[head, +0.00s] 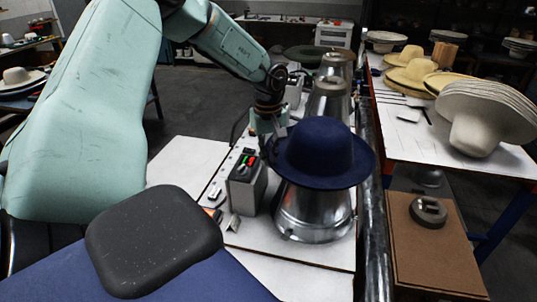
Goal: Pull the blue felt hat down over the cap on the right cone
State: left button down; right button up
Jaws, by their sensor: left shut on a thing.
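The blue felt hat (317,150) is dark navy with a round crown and a wide brim. It sits over the top of the nearest metal cone (312,212), slightly tilted, its brim above the cone's wide lower part. Any cap on that cone is hidden under the hat. My left gripper (275,140) is at the left rim of the hat, shut on its brim; the fingertips are small and partly hidden. My right gripper is out of view.
Two more metal cones (328,101) stand in line behind. A grey control box (246,188) with red and green buttons stands close left of the near cone. A dark rail runs along the right. Beyond it, a table (400,118) holds straw and cream hats (484,112).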

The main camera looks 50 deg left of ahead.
pick_arm(q)
jog(key=shift+f+b, duration=0.4)
jog(key=shift+f, duration=0.1)
dwell(0.5)
jog(key=c, duration=1.4)
grip_release()
jog(key=shift+o, duration=0.2)
jog(key=shift+r, duration=0.1)
jog(key=shift+r+p, duration=2.95)
jog(key=shift+r, duration=0.8)
jog(key=shift+s, duration=0.1)
jog(key=shift+f, duration=0.15)
